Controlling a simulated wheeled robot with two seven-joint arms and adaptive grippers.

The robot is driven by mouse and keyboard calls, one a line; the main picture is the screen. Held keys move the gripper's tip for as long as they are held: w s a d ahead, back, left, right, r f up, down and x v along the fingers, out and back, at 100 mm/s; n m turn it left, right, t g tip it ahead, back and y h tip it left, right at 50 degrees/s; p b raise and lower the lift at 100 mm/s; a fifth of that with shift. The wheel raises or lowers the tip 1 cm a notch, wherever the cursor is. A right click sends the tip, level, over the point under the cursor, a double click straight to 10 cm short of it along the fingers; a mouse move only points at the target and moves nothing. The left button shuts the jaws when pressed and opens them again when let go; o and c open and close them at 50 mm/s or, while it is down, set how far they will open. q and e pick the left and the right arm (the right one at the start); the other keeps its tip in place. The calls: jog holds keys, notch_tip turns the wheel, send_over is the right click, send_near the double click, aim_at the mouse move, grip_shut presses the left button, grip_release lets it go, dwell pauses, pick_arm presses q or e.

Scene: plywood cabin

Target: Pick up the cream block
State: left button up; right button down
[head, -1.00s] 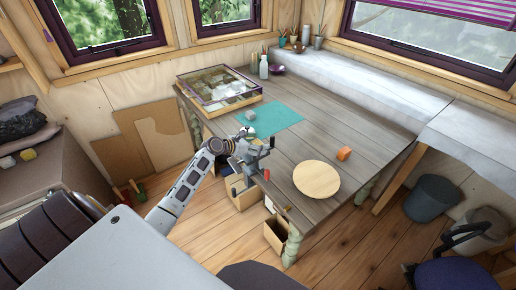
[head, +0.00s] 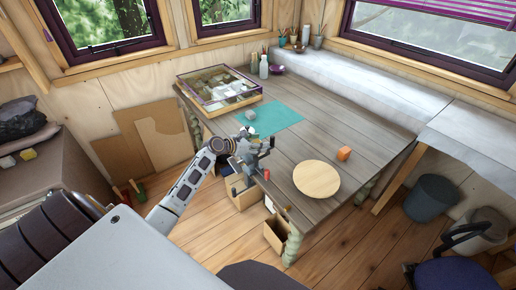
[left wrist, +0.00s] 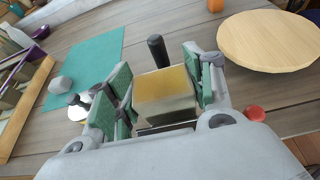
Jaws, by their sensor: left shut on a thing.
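The cream block (left wrist: 164,95) sits between the finger pads of my left gripper (left wrist: 155,88) in the left wrist view. Its top face looks yellowish and its near side paler. The pads press on it from both sides, so the gripper is shut on it. In the head view my left gripper (head: 250,158) is over the near left edge of the wooden table (head: 310,130). The block cannot be made out clearly there among the fingers. My right gripper does not show.
A teal mat (head: 275,119) with a grey lump (head: 250,115) lies beyond the gripper. A glass-topped case (head: 220,87) stands at the back left. A round wooden board (head: 316,179) and an orange block (head: 344,153) lie to the right.

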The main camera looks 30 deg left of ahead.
pick_arm(q)
jog(key=shift+r, duration=0.1)
jog(key=shift+r, duration=0.35)
notch_tip(320, 180, up, 8)
jog(key=shift+f, duration=0.15)
jog(key=shift+r, duration=0.75)
jog(key=shift+f, duration=0.1)
